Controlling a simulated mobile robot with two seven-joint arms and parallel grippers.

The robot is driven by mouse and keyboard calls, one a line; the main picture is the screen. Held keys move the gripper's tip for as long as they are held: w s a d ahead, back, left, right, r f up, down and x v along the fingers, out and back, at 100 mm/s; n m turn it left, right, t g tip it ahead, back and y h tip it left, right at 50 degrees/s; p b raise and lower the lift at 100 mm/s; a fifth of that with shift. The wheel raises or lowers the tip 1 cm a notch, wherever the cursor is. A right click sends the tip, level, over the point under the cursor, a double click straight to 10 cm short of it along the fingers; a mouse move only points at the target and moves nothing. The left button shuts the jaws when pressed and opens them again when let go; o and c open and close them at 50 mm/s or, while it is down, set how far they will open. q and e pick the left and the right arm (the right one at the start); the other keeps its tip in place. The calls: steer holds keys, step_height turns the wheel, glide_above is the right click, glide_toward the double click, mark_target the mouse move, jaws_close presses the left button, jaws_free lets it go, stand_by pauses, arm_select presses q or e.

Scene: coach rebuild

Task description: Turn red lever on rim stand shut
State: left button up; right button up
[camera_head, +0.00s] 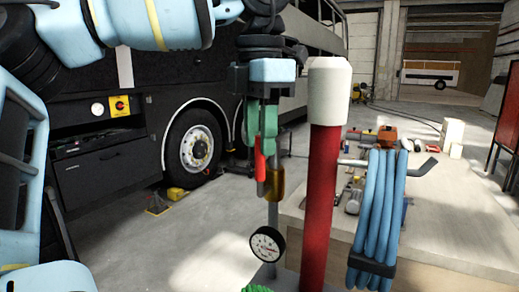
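The red lever (260,168) hangs nearly vertical beside a brass-coloured valve part (275,184) on a thin grey stand (272,215). A round white-faced gauge (267,245) sits lower on the stand. My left gripper (261,138) comes down from above, with its green fingers at the lever's upper end. The fingers overlap the lever's top in this view, so I cannot tell whether they grip it or only stand around it. My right gripper is not in view.
A red post (320,200) with a white cap stands close on the right. A blue hose coil (378,215) hangs beside it, before a bench (450,225) with tools. A coach wheel (195,145) is behind left. Open floor (200,235) lies left of the stand.

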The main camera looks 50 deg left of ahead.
mark_target(264, 163)
arm_select(q)
steer(key=shift+f, duration=1.45)
jaws_close()
